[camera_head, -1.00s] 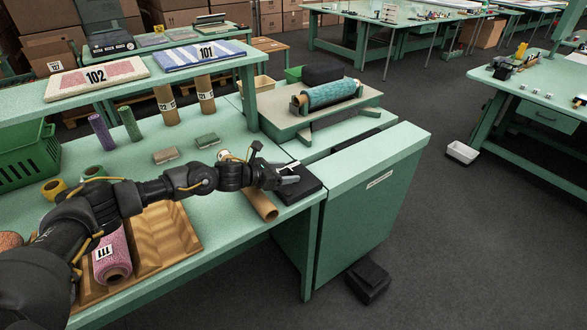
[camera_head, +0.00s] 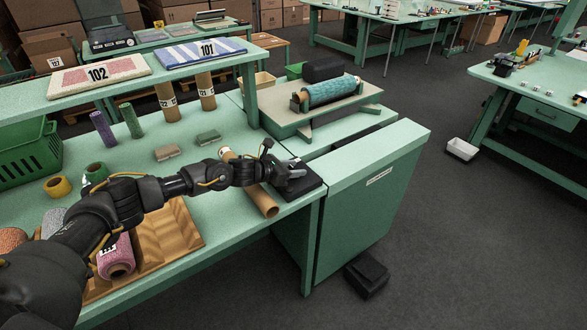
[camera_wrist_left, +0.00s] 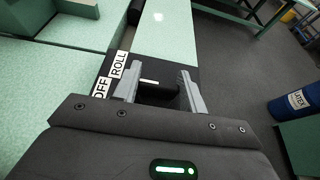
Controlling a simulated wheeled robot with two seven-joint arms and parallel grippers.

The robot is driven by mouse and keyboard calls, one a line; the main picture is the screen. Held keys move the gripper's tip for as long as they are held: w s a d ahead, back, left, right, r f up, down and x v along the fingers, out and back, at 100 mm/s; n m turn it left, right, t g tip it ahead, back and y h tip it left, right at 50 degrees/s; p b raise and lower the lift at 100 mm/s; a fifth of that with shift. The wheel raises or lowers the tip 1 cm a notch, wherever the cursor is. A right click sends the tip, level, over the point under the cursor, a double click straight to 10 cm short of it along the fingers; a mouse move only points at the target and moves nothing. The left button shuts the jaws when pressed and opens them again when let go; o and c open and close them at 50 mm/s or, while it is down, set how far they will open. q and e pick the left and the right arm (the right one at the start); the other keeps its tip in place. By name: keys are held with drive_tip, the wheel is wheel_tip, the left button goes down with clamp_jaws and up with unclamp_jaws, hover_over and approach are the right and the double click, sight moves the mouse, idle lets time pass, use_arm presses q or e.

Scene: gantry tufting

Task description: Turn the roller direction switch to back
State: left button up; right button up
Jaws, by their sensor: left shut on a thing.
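The black switch box (camera_head: 308,190) sits at the table's front right corner in the head view. My left gripper (camera_head: 297,172) is over the box, coming in from the left. In the left wrist view, the gripper's two grey fingers (camera_wrist_left: 160,92) are on either side of a dark switch knob (camera_wrist_left: 158,97) with a pale line, and are shut on it. White labels reading OFF (camera_wrist_left: 101,88) and ROLL (camera_wrist_left: 118,65) show beside the left finger. Any further label is hidden by the gripper, so I cannot tell the knob's full setting. My right gripper is not in view.
A cardboard tube (camera_head: 264,202) lies left of the box, under my left arm. A stand with a blue roller (camera_head: 332,92) is behind. A wooden tray (camera_head: 180,240) with a pink yarn roll (camera_head: 117,262) lies at the front left. A black pedal (camera_head: 367,276) is on the floor.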

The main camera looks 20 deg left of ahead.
use_arm(q)
drive_tip(key=shift+n+y, duration=0.4)
drive_tip(key=shift+y, duration=0.1)
drive_tip(key=shift+d+n+t+y, duration=0.1)
drive_tip(key=shift+n+t+y, duration=0.4)
drive_tip(key=shift+n+t, duration=0.2)
drive_tip(key=n+t+y, duration=0.1)
drive_tip(key=n+y, duration=0.1)
drive_tip(key=shift+f+y+b, duration=0.15)
drive_tip(key=shift+y+b, duration=0.2)
drive_tip(key=shift+y, duration=0.05)
drive_tip(key=n+y+b, duration=0.1)
drive_tip(key=n+y, duration=0.1)
drive_tip(key=shift+f+n+t+y+b, duration=0.1)
drive_tip(key=shift+n+t+y+b, duration=0.2)
drive_tip(key=shift+b, duration=0.1)
drive_tip(key=shift+r+n+y+b, duration=0.2)
drive_tip(key=shift+n+y+b, duration=0.95)
drive_tip(key=shift+y, duration=0.25)
drive_tip(key=o, duration=1)
